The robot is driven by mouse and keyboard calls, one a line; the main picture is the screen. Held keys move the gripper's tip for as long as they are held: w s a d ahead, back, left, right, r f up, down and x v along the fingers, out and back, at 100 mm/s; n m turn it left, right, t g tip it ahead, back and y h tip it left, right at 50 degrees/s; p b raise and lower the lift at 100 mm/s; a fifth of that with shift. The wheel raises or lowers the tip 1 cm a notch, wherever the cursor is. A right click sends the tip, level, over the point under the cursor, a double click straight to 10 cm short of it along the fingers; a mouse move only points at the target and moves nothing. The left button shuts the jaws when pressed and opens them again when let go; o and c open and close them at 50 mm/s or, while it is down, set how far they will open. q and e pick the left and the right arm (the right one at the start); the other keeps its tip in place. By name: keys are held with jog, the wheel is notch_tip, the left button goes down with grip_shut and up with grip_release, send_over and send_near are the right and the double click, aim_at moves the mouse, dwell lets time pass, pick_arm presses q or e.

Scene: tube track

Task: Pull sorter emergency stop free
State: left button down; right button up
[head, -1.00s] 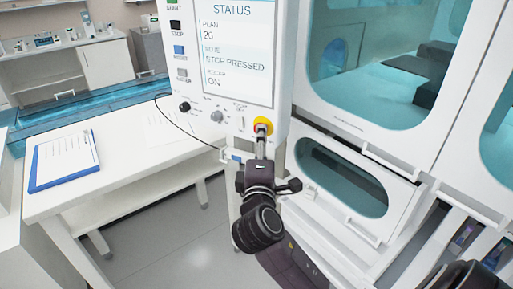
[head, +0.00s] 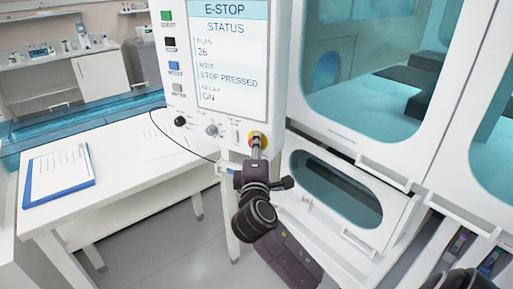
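The sorter emergency stop (head: 263,136) is a red button on a yellow ring, low on the white control panel's right corner. The panel's screen (head: 229,60) reads "E-STOP STATUS", "STOP PRESSED" and "ON". My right gripper (head: 256,150) is in front of the button, its grey fingers pointing at it and overlapping its face. The fingers look close together, seen along their length, and hide part of the button. I cannot tell whether they grip it. My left gripper is not in view.
A white table (head: 130,175) with a blue-edged clipboard (head: 58,172) stands at left. A white cabinet with teal windows (head: 335,188) and protruding handles lies close at right. Small knobs (head: 211,130) sit left of the button. A black cable hangs from the panel.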

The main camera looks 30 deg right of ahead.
jog(key=shift+c, duration=1.3)
jog(key=o, duration=0.4)
grip_shut()
jog(key=shift+s+a+f, duration=0.1)
jog(key=shift+a, duration=0.15)
jog(key=shift+s+a, duration=0.1)
jog(key=shift+a, duration=0.05)
jog(key=o, duration=0.6)
grip_release()
jog(key=shift+o, duration=0.4)
